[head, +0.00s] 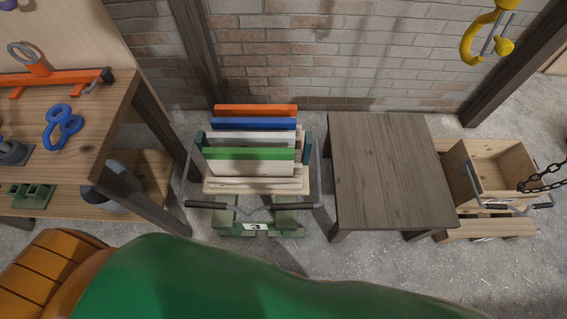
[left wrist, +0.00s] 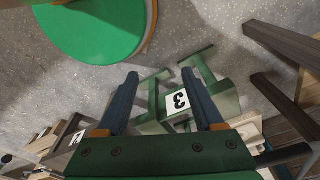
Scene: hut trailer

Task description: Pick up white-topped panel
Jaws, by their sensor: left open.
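The white-topped panel (head: 250,137) stands upright in a wooden rack (head: 255,187) in the head view. It is between a blue-topped panel (head: 252,123) behind it and a green-topped panel (head: 250,154) in front, which hides most of its face. My left gripper (left wrist: 160,76) shows only in the left wrist view; its two fingers are apart with nothing between them. Beyond its fingers are the floor and the green stand with a "3" label (left wrist: 179,101). The white-topped panel cannot be made out in that view. My right gripper is in neither view.
An orange-topped panel (head: 255,109) is at the rack's back. A workbench (head: 75,95) with tools stands left, a bare wooden table (head: 385,170) right, then a wooden crate (head: 503,170). A yellow hook (head: 470,42) hangs at top right. A brick wall is behind.

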